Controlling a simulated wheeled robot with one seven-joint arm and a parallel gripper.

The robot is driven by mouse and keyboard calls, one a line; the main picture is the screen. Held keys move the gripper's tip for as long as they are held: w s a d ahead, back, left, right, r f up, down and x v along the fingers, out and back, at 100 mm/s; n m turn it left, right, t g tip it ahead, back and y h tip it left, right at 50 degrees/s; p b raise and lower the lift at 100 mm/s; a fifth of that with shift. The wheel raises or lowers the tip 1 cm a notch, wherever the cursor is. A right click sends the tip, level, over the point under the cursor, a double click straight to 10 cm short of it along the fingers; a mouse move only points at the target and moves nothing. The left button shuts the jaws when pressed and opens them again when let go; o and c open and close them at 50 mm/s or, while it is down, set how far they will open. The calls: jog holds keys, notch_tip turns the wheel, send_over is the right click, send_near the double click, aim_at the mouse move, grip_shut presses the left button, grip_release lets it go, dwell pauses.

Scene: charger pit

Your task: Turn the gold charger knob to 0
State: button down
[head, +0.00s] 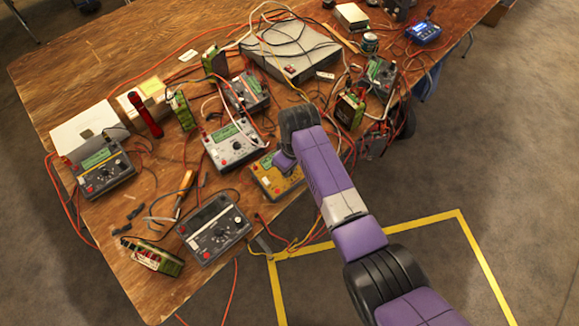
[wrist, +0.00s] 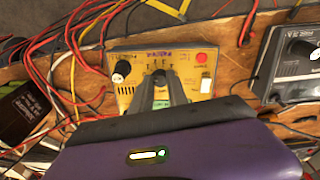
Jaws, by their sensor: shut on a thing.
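The gold charger (head: 265,178) sits near the front edge of the wooden table, with its far side partly covered by my arm. In the wrist view the gold charger (wrist: 188,62) shows a black knob (wrist: 121,70) with a white mark at its left, a red button and a white switch at its right. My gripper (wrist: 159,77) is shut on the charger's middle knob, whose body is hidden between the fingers. Scale marks show just past the fingertips, but the pointer cannot be read. In the head view my gripper (head: 284,162) is over the charger.
A grey charger (head: 233,145) stands just behind, and a dark charger (head: 215,230) to the front left. Another dark unit (wrist: 290,65) is at the right in the wrist view. Red, white and yellow cables lie all around. A yellow floor line (head: 365,233) runs in front of the table.

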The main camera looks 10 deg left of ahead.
aim_at(291, 177)
jog(key=shift+a+r, duration=0.1)
dwell(0.3)
jog(key=c, duration=1.3)
grip_release()
notch_tip(291, 177, up, 8)
jog(key=shift+s+d, duration=0.45)
